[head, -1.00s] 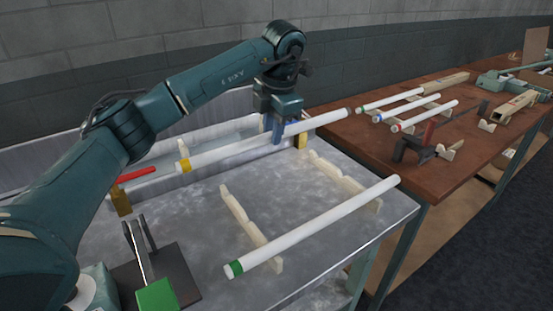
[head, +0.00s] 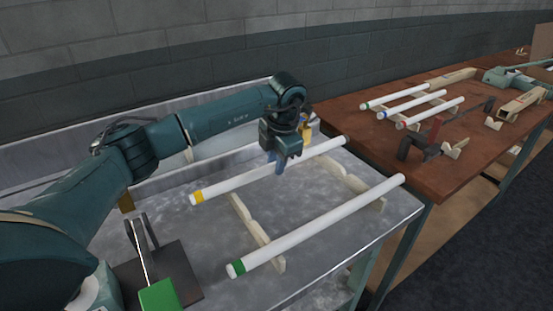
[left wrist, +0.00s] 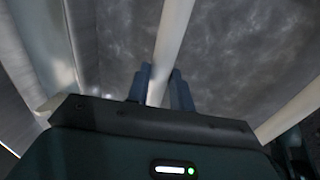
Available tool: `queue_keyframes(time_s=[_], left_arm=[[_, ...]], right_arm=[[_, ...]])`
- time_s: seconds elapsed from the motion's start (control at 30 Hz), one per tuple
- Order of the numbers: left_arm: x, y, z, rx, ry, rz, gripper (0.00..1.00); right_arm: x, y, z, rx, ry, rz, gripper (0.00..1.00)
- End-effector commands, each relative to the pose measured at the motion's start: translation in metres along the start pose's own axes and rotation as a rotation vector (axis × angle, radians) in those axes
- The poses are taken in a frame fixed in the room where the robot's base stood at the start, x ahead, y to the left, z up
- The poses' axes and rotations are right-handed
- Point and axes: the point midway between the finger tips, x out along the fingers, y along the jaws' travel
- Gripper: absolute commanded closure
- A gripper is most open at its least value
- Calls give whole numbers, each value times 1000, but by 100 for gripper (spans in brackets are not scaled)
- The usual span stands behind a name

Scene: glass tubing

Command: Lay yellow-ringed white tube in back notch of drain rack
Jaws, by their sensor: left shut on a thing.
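The white tube with a yellow ring (head: 235,182) is held near its middle by my left gripper (head: 279,165), which is shut on it. The tube also shows between the fingers in the left wrist view (left wrist: 172,40). It lies across the back part of the wooden drain rack, whose two notched rails (head: 242,212) stand on the metal table. I cannot tell whether the tube touches the rails. A white tube with a green ring (head: 320,225) lies across the front end of the rails. My right gripper is not in view.
The grey metal table (head: 215,245) has a raised back edge. A black stand with a green block (head: 158,296) is at front left. A brown bench (head: 370,140) at right holds several ringed tubes and wooden supports.

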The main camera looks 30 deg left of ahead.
Motion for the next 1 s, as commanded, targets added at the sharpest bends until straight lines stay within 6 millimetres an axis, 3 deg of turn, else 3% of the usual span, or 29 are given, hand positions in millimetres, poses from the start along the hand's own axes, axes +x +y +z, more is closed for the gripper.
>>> queue_keyframes(time_s=[0.5, 0.53, 0.77, 1.0], left_arm=[[10, -2, 0, 0, -1, 0, 100], [9, -2, 0, 0, -1, 0, 75], [9, -2, 0, 0, -1, 0, 56], [8, -2, 0, 0, -1, 0, 56]], right_arm=[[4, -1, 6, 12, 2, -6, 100], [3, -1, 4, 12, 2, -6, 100], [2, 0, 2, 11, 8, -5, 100], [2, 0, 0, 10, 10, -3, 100]])
